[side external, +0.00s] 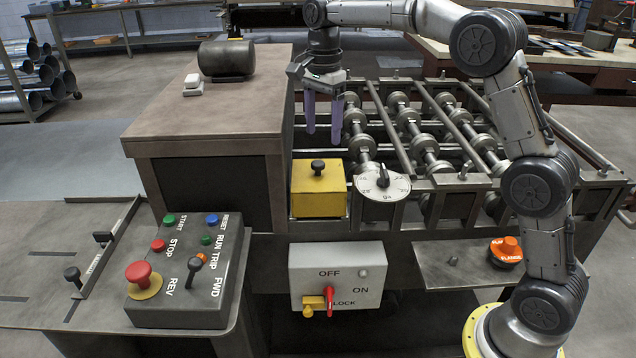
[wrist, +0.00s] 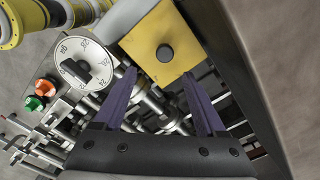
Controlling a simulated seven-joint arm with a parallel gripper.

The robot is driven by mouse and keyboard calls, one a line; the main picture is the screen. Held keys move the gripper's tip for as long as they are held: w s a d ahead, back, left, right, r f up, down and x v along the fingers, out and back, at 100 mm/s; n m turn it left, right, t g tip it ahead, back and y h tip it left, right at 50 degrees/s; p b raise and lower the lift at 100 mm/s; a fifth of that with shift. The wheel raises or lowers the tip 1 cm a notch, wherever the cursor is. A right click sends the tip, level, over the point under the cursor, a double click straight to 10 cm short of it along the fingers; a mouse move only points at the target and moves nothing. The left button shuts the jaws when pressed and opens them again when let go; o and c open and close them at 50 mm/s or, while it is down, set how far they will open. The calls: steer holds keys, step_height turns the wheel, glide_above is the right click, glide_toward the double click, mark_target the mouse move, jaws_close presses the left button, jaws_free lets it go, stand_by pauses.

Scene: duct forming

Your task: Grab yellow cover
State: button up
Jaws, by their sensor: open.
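The yellow cover (side external: 319,190) is a box with a dark round knob (side external: 318,167) on top. It sits at the front left corner of the roller machine, beside the brown-topped cabinet. My gripper (side external: 324,138) is open and empty above and behind the cover, its purple fingers pointing down. In the wrist view the yellow cover (wrist: 150,38) and its knob (wrist: 165,53) lie beyond the fingertips of my gripper (wrist: 160,85). The fingers are apart from the cover.
A white dial (side external: 382,186) stands just right of the cover. Rollers (side external: 425,145) and rails lie behind. The cabinet (side external: 215,115) rises on the left. A switch box (side external: 336,275) is below, and a control box (side external: 188,270) is at lower left.

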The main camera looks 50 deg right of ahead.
mark_target(318, 162)
steer(key=shift+w+a+f, duration=0.1)
steer(key=shift+w+f, duration=0.05)
steer(key=shift+f, duration=1.1)
steer(key=shift+w+a+f, duration=0.1)
steer(key=shift+a+f, duration=0.05)
steer(key=shift+f, duration=1.05)
steer(key=shift+w+a+f, duration=0.1)
steer(key=shift+w+f, duration=0.05)
steer(key=shift+f, duration=1.1)
jaws_close()
steer(key=shift+r, duration=0.1)
